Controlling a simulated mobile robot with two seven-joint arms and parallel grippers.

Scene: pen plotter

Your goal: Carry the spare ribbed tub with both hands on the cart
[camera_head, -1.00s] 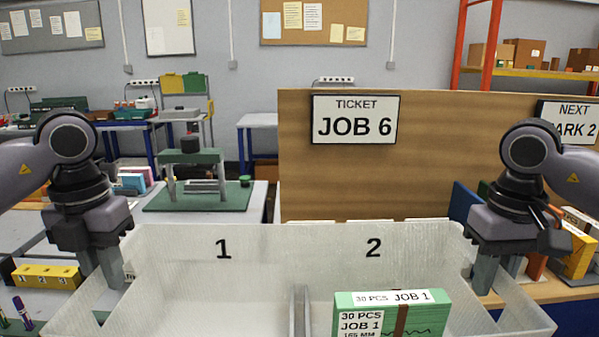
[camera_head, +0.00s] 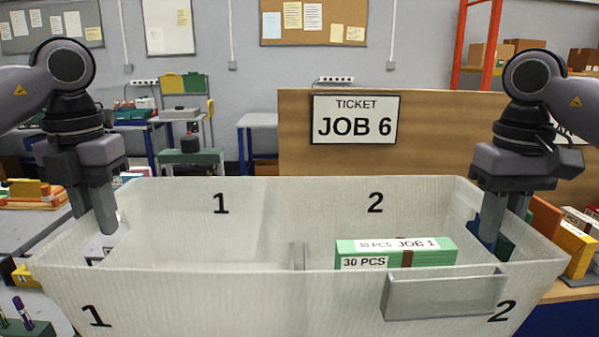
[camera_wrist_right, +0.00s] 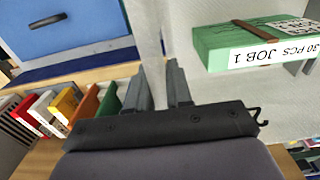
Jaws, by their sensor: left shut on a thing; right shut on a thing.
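The ribbed tub (camera_head: 240,290) is a translucent white box with compartments marked 1 and 2, held up in front of me. A green pack labelled 30 PCS JOB 1 (camera_head: 440,258) lies in compartment 2; compartment 1 looks empty. My left gripper (camera_head: 98,218) is shut on the tub's left side wall. My right gripper (camera_head: 494,222) is shut on the right side wall. In the right wrist view, the right gripper's fingers (camera_wrist_right: 158,85) straddle the tub's wall, with the green pack (camera_wrist_right: 255,42) beyond it.
A wooden panel with a JOB 6 ticket (camera_head: 354,119) stands behind the tub. Coloured folders (camera_head: 572,248) stand on a bench at the right. A yellow numbered block (camera_head: 22,274) and a pen holder (camera_head: 30,326) are at the lower left.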

